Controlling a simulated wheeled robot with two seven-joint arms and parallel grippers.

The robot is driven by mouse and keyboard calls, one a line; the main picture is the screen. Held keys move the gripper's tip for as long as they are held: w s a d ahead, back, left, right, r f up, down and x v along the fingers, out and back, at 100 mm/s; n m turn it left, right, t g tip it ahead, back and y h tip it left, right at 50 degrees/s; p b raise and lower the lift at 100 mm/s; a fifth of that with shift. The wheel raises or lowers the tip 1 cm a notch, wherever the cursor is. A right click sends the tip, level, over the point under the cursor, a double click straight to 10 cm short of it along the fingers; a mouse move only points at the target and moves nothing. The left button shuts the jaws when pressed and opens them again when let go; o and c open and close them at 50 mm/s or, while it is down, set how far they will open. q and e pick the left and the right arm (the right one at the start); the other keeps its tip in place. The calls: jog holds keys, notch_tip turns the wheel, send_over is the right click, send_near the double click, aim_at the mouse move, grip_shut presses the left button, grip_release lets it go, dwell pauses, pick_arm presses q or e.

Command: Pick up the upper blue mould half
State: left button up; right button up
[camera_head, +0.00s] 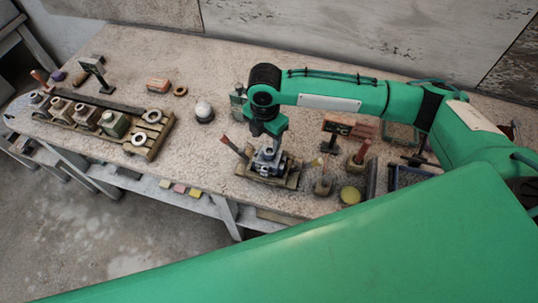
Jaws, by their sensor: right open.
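The upper blue mould half (266,160) looks grey-blue and small, with a light opening on top. It sits in a stack on a wooden base (290,182) near the table's front edge, in the middle of the head view. My right gripper (271,147) points down directly above it, open, its fingertips close to the mould's top. Whether the fingers touch the mould or stand around it, I cannot tell at this size. The lower part of the stack is partly hidden. My left gripper is not in view.
A wooden rack (139,151) with several mould blocks lies at the left. A white ball (203,110) stands on a dark holder. Right of the base are a small pot (322,187), a yellow-green disc (350,195) and a sign (338,126). The table between rack and base is mostly clear.

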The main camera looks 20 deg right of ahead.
aim_at(268, 153)
jog(key=shift+f, duration=0.75)
jog(key=shift+f+p, duration=0.15)
jog(key=shift+p, duration=0.15)
jog(key=f, duration=0.1)
jog(key=f+p, duration=0.2)
jog(key=f, duration=0.1)
jog(key=shift+s+d+f, duration=0.1)
jog(key=shift+s+d, duration=0.05)
jog(key=shift+d, duration=0.2)
jog(key=shift+f, duration=0.35)
jog(key=shift+c, duration=0.5)
grip_shut()
jog(key=shift+r, duration=0.1)
